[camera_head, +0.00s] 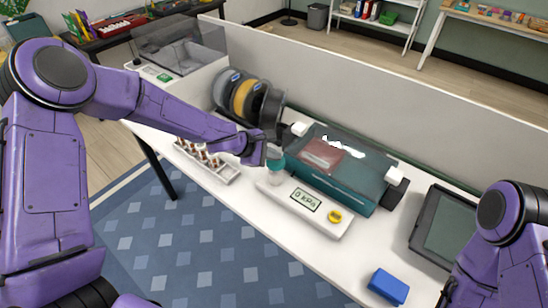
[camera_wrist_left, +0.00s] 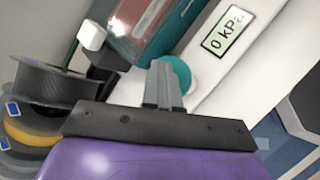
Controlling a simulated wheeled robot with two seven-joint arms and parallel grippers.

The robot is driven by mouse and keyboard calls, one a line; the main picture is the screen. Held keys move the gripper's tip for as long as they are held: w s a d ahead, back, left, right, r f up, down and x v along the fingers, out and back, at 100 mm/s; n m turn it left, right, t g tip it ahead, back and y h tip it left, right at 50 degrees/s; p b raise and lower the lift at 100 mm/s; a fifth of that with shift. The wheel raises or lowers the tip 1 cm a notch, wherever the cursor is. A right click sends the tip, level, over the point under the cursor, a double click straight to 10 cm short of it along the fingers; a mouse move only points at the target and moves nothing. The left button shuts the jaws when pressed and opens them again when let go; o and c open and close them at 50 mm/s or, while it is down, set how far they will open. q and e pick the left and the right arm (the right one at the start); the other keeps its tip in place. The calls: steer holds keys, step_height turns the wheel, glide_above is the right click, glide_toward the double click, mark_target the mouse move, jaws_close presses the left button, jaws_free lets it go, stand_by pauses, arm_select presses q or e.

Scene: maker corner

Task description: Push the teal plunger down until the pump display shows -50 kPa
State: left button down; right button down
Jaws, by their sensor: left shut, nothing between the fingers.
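The teal plunger (camera_head: 276,164) stands on the left end of the white pump (camera_head: 322,222). It also shows as a round teal top in the left wrist view (camera_wrist_left: 180,74), partly hidden by my fingers. The pump display (camera_head: 306,200) reads 0 kPa, and the same reading shows in the left wrist view (camera_wrist_left: 226,32). My left gripper (camera_head: 270,154) is shut and empty, with its fingertips over or right beside the plunger top. I cannot tell whether they touch it. My right arm shows at the lower right, but its gripper is out of view.
A teal machine (camera_head: 345,175) stands close behind the pump. Filament spools (camera_head: 245,98) stand behind my left gripper, and a rack of small parts (camera_head: 208,162) lies to its left. A blue block (camera_head: 388,287) lies at the front right.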

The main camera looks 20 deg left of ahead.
arm_select(q)
steer(key=shift+f+b, duration=0.35)
steer(key=shift+f, duration=0.1)
steer(key=shift+r, duration=0.15)
steer(key=shift+r+p, duration=1.2)
steer(key=shift+p, duration=0.15)
steer(key=shift+r, duration=0.1)
step_height(320, 180, up, 6)
steer(key=p, duration=0.6)
stand_by(5.1)
